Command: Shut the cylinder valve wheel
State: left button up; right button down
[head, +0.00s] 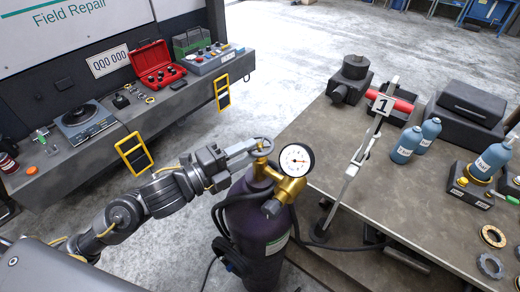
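A dark purple gas cylinder (258,222) stands upright on the floor at the table's left edge. It has a brass valve body (284,187) and a round white pressure gauge (296,160). The small valve wheel (263,144) sits on top of the valve, left of the gauge. My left gripper (257,147) reaches in from the left with its pale fingers at the wheel, which they partly cover. I cannot tell whether the fingers grip the wheel or only lie around it. My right gripper is out of view.
Blue bottles (405,145) and a black case (470,108) are farther right. A bench (110,135) with a red toolbox (156,65) is left.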

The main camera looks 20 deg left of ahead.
aim_at(272, 140)
pick_arm(q)
jog(key=shift+p+x, duration=0.6)
jog(key=shift+x, duration=1.55)
jog(key=shift+r, duration=0.15)
grip_shut()
